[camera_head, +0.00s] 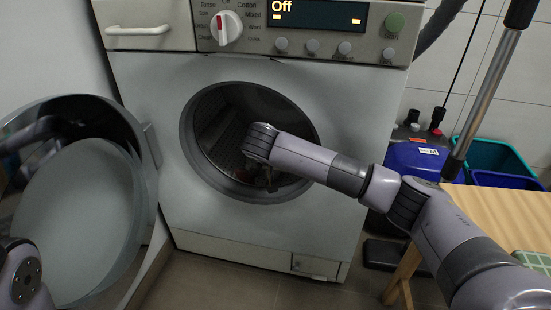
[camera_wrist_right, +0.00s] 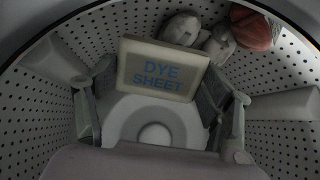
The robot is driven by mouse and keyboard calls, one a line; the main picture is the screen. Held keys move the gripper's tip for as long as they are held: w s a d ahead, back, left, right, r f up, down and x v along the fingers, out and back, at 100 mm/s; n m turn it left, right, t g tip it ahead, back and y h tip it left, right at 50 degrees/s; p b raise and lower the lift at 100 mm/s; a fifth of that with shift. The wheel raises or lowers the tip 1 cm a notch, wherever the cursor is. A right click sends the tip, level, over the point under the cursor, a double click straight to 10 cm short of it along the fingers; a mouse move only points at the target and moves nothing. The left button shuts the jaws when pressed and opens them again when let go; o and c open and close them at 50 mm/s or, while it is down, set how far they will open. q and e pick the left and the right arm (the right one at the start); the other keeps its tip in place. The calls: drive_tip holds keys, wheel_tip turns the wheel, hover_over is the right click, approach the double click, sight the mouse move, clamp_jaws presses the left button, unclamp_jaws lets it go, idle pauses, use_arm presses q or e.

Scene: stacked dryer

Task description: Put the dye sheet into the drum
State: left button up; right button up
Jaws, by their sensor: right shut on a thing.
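The dye sheet (camera_wrist_right: 160,68) is a pale block with blue lettering. In the right wrist view it sits between the two fingers of my right gripper (camera_wrist_right: 157,88), which is shut on it. My right arm reaches through the open door hole, and the gripper and sheet are inside the drum (camera_wrist_right: 45,95). In the head view the drum (camera_head: 222,130) shows as a dark perforated hollow, and my wrist hides most of the gripper there. My left gripper is not in view; only part of my left arm shows at the lower left.
The round door (camera_head: 136,235) stands open at the left. Light grey and reddish laundry (camera_wrist_right: 250,28) lies in the drum beyond the sheet. The dryer display (camera_head: 320,14) reads Off. A wooden table (camera_head: 500,212) and a blue bin (camera_head: 505,181) stand at the right.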

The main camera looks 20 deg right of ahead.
drive_tip(key=o, duration=0.8)
drive_tip(key=shift+o, duration=0.2)
drive_tip(key=shift+r, duration=0.1)
